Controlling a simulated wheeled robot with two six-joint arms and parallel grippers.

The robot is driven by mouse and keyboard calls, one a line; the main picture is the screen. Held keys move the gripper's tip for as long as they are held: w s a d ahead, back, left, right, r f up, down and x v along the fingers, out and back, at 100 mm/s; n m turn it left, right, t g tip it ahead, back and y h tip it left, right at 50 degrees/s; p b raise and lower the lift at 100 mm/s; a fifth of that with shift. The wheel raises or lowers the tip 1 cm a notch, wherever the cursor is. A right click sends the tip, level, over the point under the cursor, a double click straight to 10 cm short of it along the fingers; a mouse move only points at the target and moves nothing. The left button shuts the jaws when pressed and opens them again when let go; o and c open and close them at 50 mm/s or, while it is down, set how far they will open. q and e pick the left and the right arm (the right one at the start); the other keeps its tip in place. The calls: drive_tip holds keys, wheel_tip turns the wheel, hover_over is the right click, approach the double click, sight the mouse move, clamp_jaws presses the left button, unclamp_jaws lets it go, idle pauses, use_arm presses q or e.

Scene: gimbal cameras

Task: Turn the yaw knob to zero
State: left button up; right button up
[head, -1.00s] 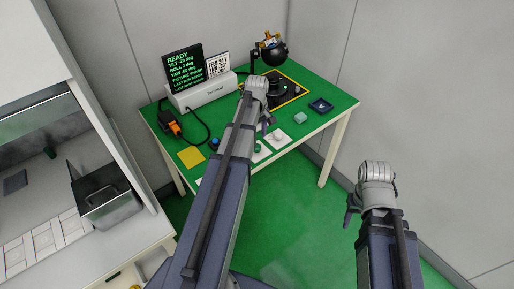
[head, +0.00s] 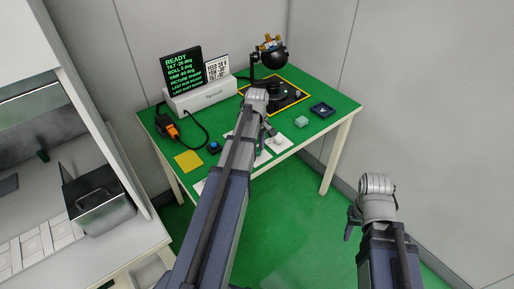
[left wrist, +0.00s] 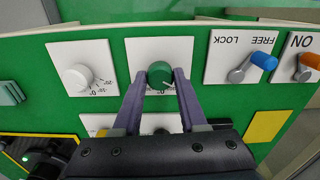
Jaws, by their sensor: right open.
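A green knob (left wrist: 159,73) on a white plate with a printed scale is between my left gripper's fingertips in the left wrist view. My left gripper (left wrist: 160,78) has one finger on each side of it; I cannot tell if they press on it. A white knob (left wrist: 77,77) with its own scale sits on the neighbouring plate. Another plate is partly hidden under the gripper. In the head view my left gripper (head: 264,128) is over the table's front. The screen (head: 184,74) seems to read yaw -60 deg. My right gripper (head: 350,228) is open and empty, off the table.
A blue FREE/LOCK lever (left wrist: 262,60) and an orange ON lever (left wrist: 310,61) are to the right in the left wrist view. A black gimbal camera (head: 272,56) stands at the back of the green table (head: 338,101).

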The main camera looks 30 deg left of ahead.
use_arm(q)
clamp_jaws()
idle(0.3)
drive_tip(key=m, duration=0.6)
drive_tip(key=shift+m, duration=2.8)
drive_tip(key=o, duration=0.6)
unclamp_jaws()
drive_tip(key=shift+c, duration=0.2)
